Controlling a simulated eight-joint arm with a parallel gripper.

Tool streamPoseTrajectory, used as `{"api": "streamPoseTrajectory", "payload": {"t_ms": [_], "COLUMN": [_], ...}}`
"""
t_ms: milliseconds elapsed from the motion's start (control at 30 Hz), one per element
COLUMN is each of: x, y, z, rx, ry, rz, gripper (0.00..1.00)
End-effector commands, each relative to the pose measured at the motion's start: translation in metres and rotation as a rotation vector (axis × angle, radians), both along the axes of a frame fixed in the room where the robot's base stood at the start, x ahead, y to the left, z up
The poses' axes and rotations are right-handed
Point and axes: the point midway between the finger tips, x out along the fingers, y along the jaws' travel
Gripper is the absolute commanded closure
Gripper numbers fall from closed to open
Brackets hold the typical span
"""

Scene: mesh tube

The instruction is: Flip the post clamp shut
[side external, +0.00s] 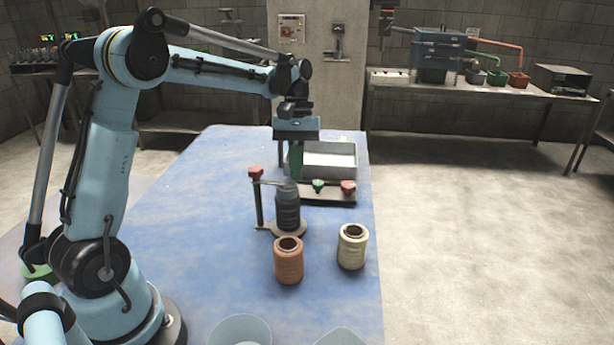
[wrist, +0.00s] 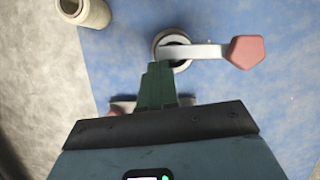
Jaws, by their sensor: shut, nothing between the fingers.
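The post clamp (side external: 259,208) stands on the blue table, a thin dark upright on a small base. Its flat bar (wrist: 205,51) lies level across the top of a dark grey tube (side external: 287,210) and carries a red knob (side external: 255,172) at one end. In the wrist view the knob (wrist: 246,52) is at the right and the bar crosses the round tube mouth. My gripper (side external: 296,177) is shut and empty, pointing down just above and behind the tube. In the wrist view its green fingers (wrist: 160,70) hide part of the tube and bar end; contact cannot be told.
An orange jar (side external: 289,261) and a cream jar (side external: 352,247) stand in front. Behind are a dark strip with a green knob (side external: 318,185) and a red knob (side external: 348,187), and a pale tray (side external: 345,157). The table's left side is clear.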

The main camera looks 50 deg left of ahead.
Motion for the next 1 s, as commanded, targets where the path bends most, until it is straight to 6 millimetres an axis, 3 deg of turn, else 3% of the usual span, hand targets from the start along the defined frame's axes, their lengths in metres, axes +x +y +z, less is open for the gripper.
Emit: {"api": "streamPoseTrajectory", "payload": {"t_ms": [267,567,1000], "x": [0.001,0.031,0.048], "y": [-0.003,0.027,0.044], "z": [-0.001,-0.001,0.062], "rx": [-0.014,-0.004,-0.001], "ry": [0.010,0.001,0.000], "rz": [-0.011,-0.002,-0.001], "gripper": [1.00,1.00,1.00]}}
